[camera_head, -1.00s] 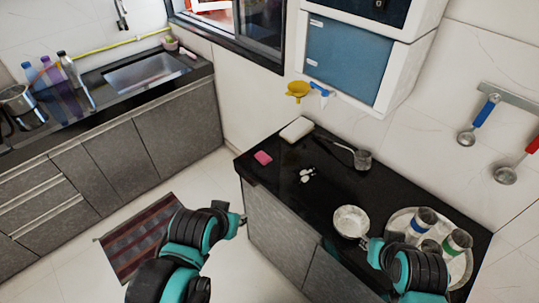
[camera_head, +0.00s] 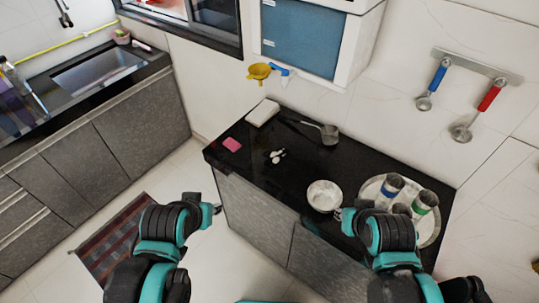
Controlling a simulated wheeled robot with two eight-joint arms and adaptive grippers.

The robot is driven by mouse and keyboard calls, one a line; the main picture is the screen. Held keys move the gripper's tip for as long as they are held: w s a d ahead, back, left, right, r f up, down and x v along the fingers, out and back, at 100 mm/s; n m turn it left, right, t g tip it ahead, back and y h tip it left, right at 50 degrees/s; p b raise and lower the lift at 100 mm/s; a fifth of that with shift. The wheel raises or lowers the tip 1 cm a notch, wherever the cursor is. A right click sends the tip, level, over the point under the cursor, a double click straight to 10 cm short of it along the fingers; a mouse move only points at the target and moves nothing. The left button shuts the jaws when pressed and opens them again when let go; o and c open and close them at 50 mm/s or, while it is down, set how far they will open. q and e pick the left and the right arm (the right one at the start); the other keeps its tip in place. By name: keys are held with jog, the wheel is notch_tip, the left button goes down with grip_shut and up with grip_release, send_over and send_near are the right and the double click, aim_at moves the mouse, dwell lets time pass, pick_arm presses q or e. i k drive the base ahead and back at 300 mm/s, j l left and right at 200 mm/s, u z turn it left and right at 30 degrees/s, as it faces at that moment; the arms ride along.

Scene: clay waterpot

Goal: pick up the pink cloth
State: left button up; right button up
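The pink cloth (camera_head: 232,144) is a small flat piece lying near the left end of the black counter (camera_head: 300,165). My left gripper (camera_head: 214,209) is in front of the counter's left part, below and apart from the cloth; it is small in view and its fingers cannot be made out clearly. My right gripper (camera_head: 338,213) is at the counter's front edge, close beside a white bowl (camera_head: 324,195). Whether it touches the bowl or is open cannot be told. Nothing hides the cloth.
Small white and dark items (camera_head: 276,156) lie right of the cloth. A white block (camera_head: 262,112) and a metal ladle-like pot (camera_head: 328,133) lie behind. A round tray (camera_head: 428,232) with several cups stands at the right. A striped mat (camera_head: 108,243) lies on the floor.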

aim_at(234, 146)
jog(key=i+j+z, duration=0.2)
jog(key=j, duration=0.15)
jog(key=i+j+z, duration=0.25)
jog(key=j, duration=0.15)
jog(key=j+z, duration=0.2)
jog(key=j, duration=0.15)
jog(key=i+j+z, duration=0.2)
jog(key=j, duration=0.25)
jog(key=j+z, duration=0.2)
jog(key=j, duration=0.25)
